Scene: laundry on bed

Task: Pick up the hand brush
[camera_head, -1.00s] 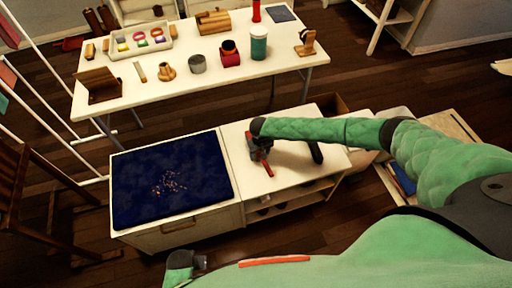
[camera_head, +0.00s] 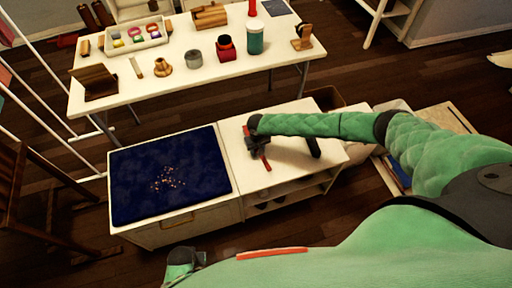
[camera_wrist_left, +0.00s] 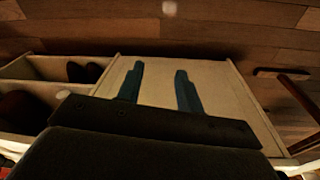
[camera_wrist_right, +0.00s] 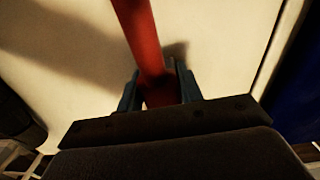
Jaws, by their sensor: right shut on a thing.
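The hand brush shows as a red handle (camera_head: 266,162) on the white cabinet top, at the right of the dark blue mat; it also shows in the right wrist view (camera_wrist_right: 141,35). Its bristles cannot be made out. My right gripper (camera_head: 258,146) is low over the cabinet top. In the right wrist view its two fingers (camera_wrist_right: 157,88) stand on either side of the red handle, shut on it. My left gripper (camera_head: 188,262) is at the bottom of the head view, in front of the cabinet. The left wrist view shows its fingers (camera_wrist_left: 160,85) apart and empty.
The dark blue mat (camera_head: 200,155) carries small crumbs. A dark upright shape (camera_head: 314,147) is beside my right forearm. Behind stands a white table (camera_head: 210,75) with jars, a tray and wooden items. Shelves under the cabinet hold dark things (camera_wrist_left: 85,72).

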